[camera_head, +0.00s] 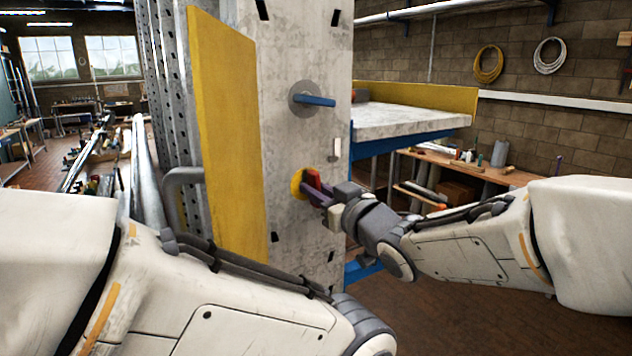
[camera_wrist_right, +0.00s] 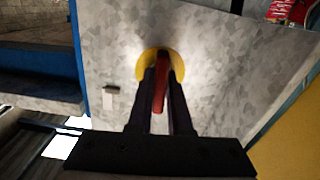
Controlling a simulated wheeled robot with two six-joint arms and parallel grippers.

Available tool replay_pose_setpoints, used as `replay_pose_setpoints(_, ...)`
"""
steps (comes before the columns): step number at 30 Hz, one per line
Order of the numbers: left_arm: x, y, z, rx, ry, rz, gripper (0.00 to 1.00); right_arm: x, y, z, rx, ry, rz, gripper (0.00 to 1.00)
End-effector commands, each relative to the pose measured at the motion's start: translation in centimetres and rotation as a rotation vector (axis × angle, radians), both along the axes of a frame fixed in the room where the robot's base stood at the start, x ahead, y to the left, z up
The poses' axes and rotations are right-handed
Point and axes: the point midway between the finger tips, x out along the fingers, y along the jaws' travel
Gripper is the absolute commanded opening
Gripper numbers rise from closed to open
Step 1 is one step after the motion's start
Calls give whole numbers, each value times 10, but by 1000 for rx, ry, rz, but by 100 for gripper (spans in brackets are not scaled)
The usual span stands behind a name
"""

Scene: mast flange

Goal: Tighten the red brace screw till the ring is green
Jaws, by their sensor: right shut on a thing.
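The red brace screw (camera_head: 314,178) sticks out from the grey mast plate (camera_head: 300,240). A yellow ring (camera_head: 297,184) lies around its base. In the right wrist view the red screw handle (camera_wrist_right: 159,92) stands between the two dark fingers, with the yellow ring (camera_wrist_right: 150,62) behind it. My right gripper (camera_head: 318,190) comes in from the right and is shut on the red screw. It hides part of the ring. My left arm crosses the lower left of the head view, and its gripper is not in view.
A blue handle on a grey disc (camera_head: 304,98) sits above the red screw. A yellow panel (camera_head: 228,130) stands out left of the plate, beside a grey bent bar (camera_head: 180,190). A platform with a yellow edge (camera_head: 420,97) is at the right. A small white block (camera_head: 335,149) sits near the plate's edge.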

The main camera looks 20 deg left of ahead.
Motion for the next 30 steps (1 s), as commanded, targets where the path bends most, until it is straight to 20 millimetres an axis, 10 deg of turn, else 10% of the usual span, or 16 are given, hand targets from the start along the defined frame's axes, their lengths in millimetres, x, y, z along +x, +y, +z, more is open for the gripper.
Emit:
replay_pose_setpoints(2,0,0,3,0,0,0,50,0,0,0,19,26,-1,0)
replay_pose_setpoints(3,0,0,1,0,0,0,50,0,0,-1,18,23,-1,33)
replay_pose_setpoints(5,0,0,1,0,0,1,50,0,0,-1,17,21,-1,49)
replay_pose_setpoints(30,0,0,-10,0,0,0,50,-31,-39,-1,14,18,0,49)
